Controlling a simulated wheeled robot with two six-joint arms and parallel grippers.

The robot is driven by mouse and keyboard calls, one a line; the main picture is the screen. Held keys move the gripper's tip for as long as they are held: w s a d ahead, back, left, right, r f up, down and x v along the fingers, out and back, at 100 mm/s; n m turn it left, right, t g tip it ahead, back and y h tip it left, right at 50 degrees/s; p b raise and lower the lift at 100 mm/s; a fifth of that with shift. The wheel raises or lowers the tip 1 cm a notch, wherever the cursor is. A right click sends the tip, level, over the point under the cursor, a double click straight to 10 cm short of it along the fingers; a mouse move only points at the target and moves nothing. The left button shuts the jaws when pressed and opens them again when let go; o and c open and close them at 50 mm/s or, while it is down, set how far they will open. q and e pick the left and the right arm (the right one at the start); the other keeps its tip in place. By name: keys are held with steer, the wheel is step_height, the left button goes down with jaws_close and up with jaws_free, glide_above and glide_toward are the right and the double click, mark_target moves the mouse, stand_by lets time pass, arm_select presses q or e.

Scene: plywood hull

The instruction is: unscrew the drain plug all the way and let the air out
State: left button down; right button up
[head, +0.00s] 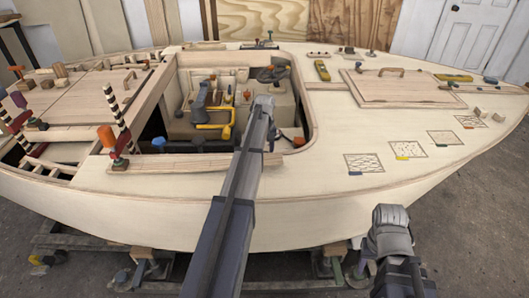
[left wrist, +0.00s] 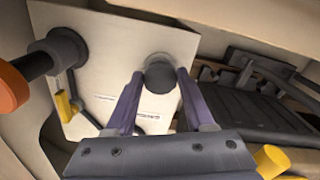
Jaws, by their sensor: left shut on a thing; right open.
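In the left wrist view a dark round knob, apparently the drain plug (left wrist: 160,75), sits on a short stem on a pale panel (left wrist: 110,50). The two purple fingers of my left gripper (left wrist: 160,82) are on either side of it, shut on it. In the head view my left arm reaches over the deck into the open cockpit, and its fingers and the plug are hidden there. My right gripper (head: 391,222) is open and empty, low at the right, in front of the hull side. Thread and contact points on the plug are not clear.
Left of the plug is an orange knob (left wrist: 12,86) on a dark shaft, with a yellow-handled lever (left wrist: 64,105) nearby. A dark ribbed unit (left wrist: 245,105) stands at the right. The cockpit rim (head: 300,90) surrounds my left arm. Yellow pipework (head: 215,126) lies inside.

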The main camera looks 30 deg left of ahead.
arm_select(q)
steer(key=n, duration=0.7)
steer(key=shift+d, duration=0.15)
steer(key=n, duration=0.4)
steer(key=shift+w, duration=0.1)
steer(key=n, duration=0.3)
steer(key=shift+n, duration=0.3)
steer(key=n, duration=0.3)
steer(key=shift+w+n, duration=0.1)
steer(key=shift+n, duration=0.2)
steer(key=n, duration=0.3)
steer(key=shift+n, duration=0.3)
steer(key=n, duration=0.4)
steer(key=shift+a, duration=0.25)
steer(key=shift+a+n, duration=0.1)
steer(key=shift+n, duration=1.4)
